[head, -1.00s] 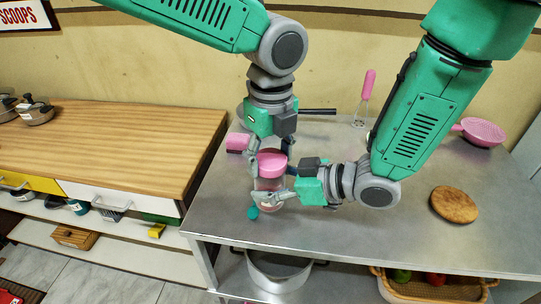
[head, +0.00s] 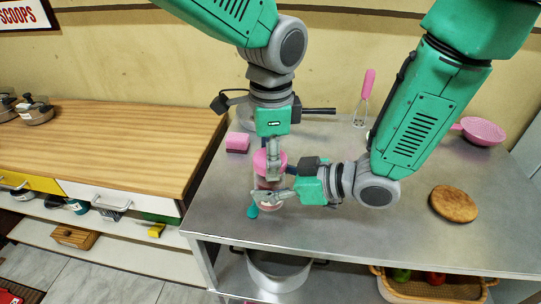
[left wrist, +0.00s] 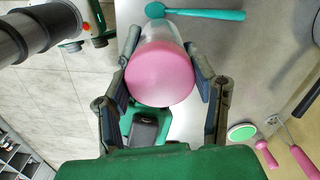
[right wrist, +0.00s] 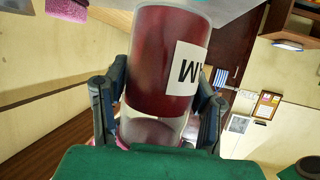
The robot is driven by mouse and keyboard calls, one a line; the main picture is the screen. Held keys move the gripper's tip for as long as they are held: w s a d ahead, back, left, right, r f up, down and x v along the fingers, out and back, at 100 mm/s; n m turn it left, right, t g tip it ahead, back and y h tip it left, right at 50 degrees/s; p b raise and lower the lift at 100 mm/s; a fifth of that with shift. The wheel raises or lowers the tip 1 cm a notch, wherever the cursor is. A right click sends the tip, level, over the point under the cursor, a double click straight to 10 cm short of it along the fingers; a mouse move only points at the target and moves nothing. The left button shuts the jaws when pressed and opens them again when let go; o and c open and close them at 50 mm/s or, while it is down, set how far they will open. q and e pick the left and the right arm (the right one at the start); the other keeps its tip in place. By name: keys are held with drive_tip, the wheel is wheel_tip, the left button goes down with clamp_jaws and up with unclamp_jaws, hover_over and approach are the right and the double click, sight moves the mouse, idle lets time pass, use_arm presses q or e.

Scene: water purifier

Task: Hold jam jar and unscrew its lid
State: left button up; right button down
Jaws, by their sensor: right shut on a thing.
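The jam jar (right wrist: 165,60) stands upright near the left front of the metal table. It has dark red contents and a white label (right wrist: 186,70) in the right wrist view. Its pink lid (left wrist: 160,78) is on top, seen from above in the left wrist view; it also shows in the head view (head: 262,160). My right gripper (head: 279,194) is shut on the jar's body from the right. My left gripper (head: 273,158) points down from above, its fingers on either side of the lid. They look open, with a slight gap on one side.
A teal spoon (left wrist: 205,14) lies close beside the jar. A pink-handled whisk (head: 366,90), a pink strainer (head: 483,131) and a round wooden board (head: 454,204) are farther right. The table's front edge is near the jar.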

use_arm(q)
drive_tip(key=o, duration=0.4)
drive_tip(key=shift+d, duration=0.1)
wheel_tip(320, 180, up, 4)
drive_tip(key=shift+r, duration=0.25)
drive_tip(key=shift+c, duration=0.3)
drive_tip(key=m, duration=0.2)
drive_tip(key=s, duration=0.1)
drive_tip(key=shift+d+r+m, duration=0.25)
drive_tip(key=shift+r+m, duration=0.05)
drive_tip(key=shift+m, duration=0.1)
drive_tip(key=shift+r+m, duration=0.35)
drive_tip(key=shift+m, duration=0.55)
drive_tip(key=m, duration=0.1)
drive_tip(key=r+m, duration=0.2)
drive_tip(key=shift+w+a, duration=0.3)
drive_tip(key=shift+w, duration=0.1)
drive_tip(key=shift+a+f, duration=0.1)
drive_tip(key=shift+f, duration=0.1)
wheel_tip(320, 180, down, 7)
drive_tip(key=shift+w+f, duration=0.1)
drive_tip(key=shift+f, duration=0.1)
